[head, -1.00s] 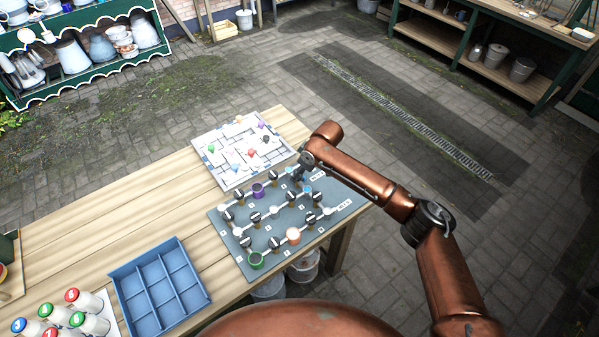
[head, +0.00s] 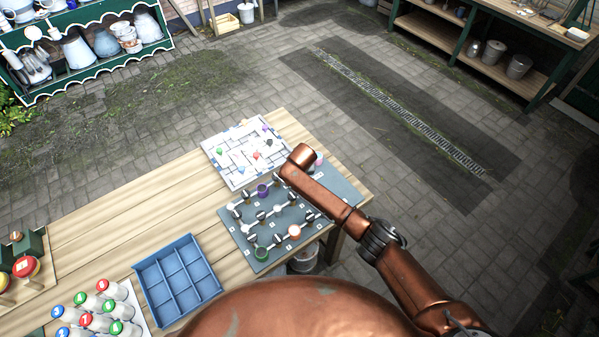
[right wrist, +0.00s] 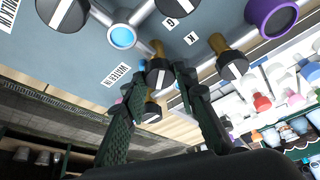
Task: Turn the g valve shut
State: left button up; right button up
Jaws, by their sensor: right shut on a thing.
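The grey valve board (head: 262,256) lies near the table's end, with several black-and-white knobs on brass stems and white pipes. In the right wrist view, a small G label (right wrist: 170,22) lies just above the brass stem of a valve knob (right wrist: 158,74). My right gripper (right wrist: 157,78) has its two dark fingers on either side of this knob and is shut on it. In the head view my copper right arm covers the gripper and the board's right part. The knob's marking is partly hidden by the fingers. My left gripper is not in view.
Neighbouring knobs stand close, one by the K label (right wrist: 232,66) and one beyond the fingers (right wrist: 149,111). A purple ring (right wrist: 271,16) is to the right. A white maze board (head: 242,178), blue tray (head: 168,312) and capped bottles (head: 97,322) share the table.

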jog(key=shift+s+a+m+h, duration=0.15)
jog(key=shift+a+m+h, duration=0.2)
jog(key=shift+m, duration=0.55)
jog(key=shift+d+f+m+h, duration=0.15)
jog(key=shift+m+h, duration=0.2)
jog(key=shift+m, duration=0.55)
jog(key=m+h+b, duration=0.1)
jog(key=m, duration=0.1)
jog(key=shift+m, duration=0.4)
jog(key=shift+m+g+b, duration=0.3)
jog(key=shift+m+b, duration=0.2)
jog(key=shift+b, duration=0.05)
jog(key=shift+h, duration=0.3)
jog(key=o, duration=1.1)
jog(key=shift+w, duration=0.2)
jog(key=shift+o, duration=0.2)
jog(key=shift+r, duration=0.2)
